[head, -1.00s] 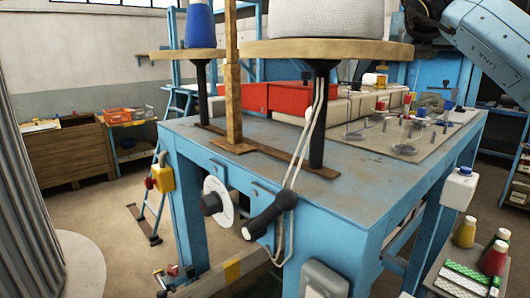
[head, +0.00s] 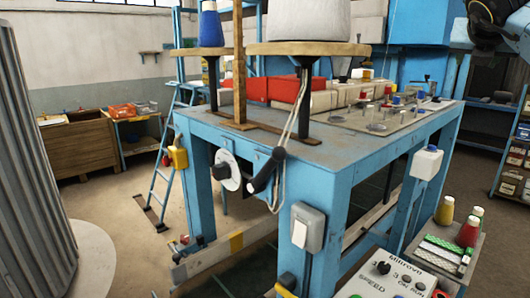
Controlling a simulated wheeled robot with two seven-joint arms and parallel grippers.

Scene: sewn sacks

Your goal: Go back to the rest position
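Neither of my grippers shows in the head view. The task names no object. The nearest large thing is a blue sewing machine table (head: 330,160), with a wooden stand carrying a blue thread cone (head: 211,25) and a big white spool (head: 308,20). No hand or fingertip of mine shows near any of these, so I cannot tell what they hold.
A control panel (head: 395,275) and a small tray with bottles (head: 468,232) stand at the lower right. A ribbed grey column (head: 30,160) is close on the left. A wooden cabinet (head: 80,150) stands farther back. Open floor (head: 125,220) lies left of the table.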

